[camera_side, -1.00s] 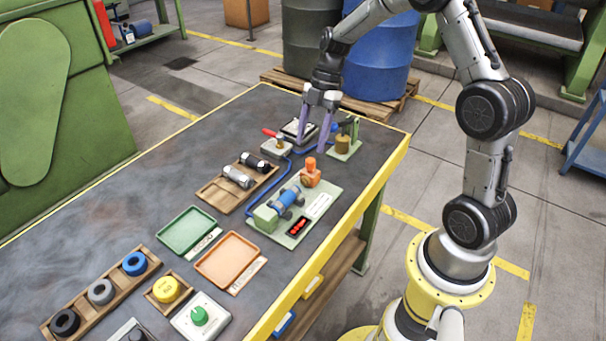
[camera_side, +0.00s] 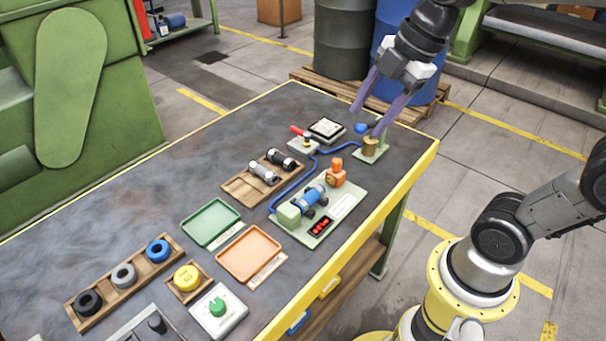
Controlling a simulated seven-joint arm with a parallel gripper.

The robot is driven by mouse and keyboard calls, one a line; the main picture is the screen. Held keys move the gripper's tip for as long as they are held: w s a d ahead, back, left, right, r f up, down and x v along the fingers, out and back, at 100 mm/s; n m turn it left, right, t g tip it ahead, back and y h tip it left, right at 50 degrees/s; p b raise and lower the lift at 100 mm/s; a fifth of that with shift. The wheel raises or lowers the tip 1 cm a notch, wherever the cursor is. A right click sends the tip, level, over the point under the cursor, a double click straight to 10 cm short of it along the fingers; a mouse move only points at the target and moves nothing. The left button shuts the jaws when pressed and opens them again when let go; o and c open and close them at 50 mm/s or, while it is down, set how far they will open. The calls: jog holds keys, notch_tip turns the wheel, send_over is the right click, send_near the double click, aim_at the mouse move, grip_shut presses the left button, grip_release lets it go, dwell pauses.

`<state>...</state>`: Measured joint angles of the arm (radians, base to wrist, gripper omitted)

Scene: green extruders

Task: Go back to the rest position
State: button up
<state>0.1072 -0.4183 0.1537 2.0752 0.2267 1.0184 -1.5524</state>
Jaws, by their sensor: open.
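My gripper (camera_side: 366,124) is open and empty, with two long purple fingers spread apart and pointing down to the left. It hangs above the far right corner of the workbench (camera_side: 110,215). Below and beside its fingertips is a small green stand with a brass-coloured cylinder (camera_side: 369,147). A blue round knob (camera_side: 361,128) shows between the fingers. I cannot tell the exact height of the fingertips over the stand.
A red-handled valve (camera_side: 303,140) and a grey square plate (camera_side: 327,129) stand left of the gripper. A pump board (camera_side: 318,205), a green tray (camera_side: 210,223), an orange tray (camera_side: 249,254) and a ring rack (camera_side: 124,282) lie nearer. Blue and grey drums stand behind.

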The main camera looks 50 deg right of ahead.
jog(key=s+d+f+m+t+h, duration=0.1)
jog(key=s+f+m, duration=0.2)
jog(key=s+m, duration=0.7)
jog(key=m, duration=0.5)
jog(key=shift+d+f+m+t+h, duration=0.2)
jog(key=shift+f+m+t+h, duration=0.1)
jog(key=shift+f+t+h, duration=0.1)
